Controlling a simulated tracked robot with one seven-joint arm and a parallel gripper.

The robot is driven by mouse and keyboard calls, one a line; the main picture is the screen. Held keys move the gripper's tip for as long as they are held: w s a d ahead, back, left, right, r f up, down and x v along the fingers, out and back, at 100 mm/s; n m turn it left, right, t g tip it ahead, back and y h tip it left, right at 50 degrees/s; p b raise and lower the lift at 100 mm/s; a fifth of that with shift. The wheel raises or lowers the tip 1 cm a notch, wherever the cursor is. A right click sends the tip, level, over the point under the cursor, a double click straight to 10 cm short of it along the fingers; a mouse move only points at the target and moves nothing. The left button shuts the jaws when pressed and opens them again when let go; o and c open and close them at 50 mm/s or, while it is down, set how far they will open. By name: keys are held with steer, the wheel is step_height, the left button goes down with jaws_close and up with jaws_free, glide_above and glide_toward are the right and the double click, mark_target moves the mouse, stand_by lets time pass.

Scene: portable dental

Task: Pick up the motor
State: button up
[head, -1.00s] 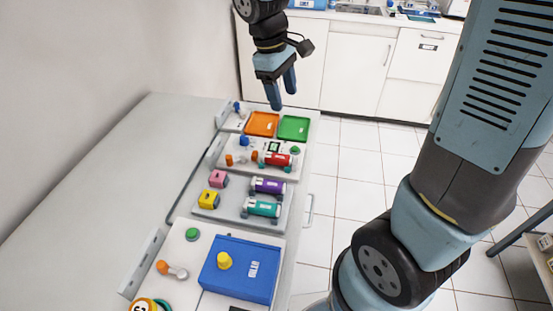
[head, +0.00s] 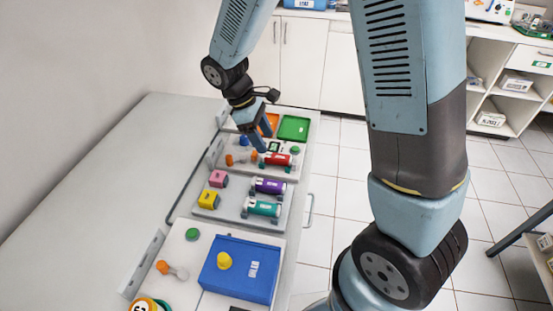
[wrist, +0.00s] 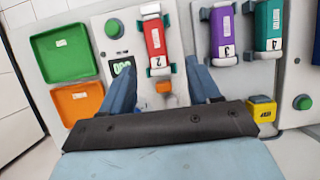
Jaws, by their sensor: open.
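The task does not say which thing is the motor; several labelled cylinders look like motors. A red one (head: 277,160) marked 2 lies on the panel and shows between my fingers in the wrist view (wrist: 156,42). A purple one (head: 269,186) marked 3 also shows in the wrist view (wrist: 222,32). A teal one (head: 263,208) marked 4 shows there too (wrist: 268,27). My gripper (head: 266,140) is open and empty, pointing down above the panel near the red cylinder. In the wrist view its fingers (wrist: 158,70) straddle the red cylinder's lower end, apparently still above it.
Green (head: 293,128) and orange (wrist: 78,102) trays lie beyond the red cylinder. Pink (head: 218,179) and yellow (head: 208,199) blocks stand left of the other cylinders. A blue box (head: 240,268) with a yellow knob is nearer. The tabletop (head: 110,190) at left is bare.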

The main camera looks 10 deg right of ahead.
mark_target(275, 156)
steer(key=shift+x, duration=3.65)
steer(key=shift+w+d, duration=0.2)
jaws_close()
steer(key=shift+r, duration=0.15)
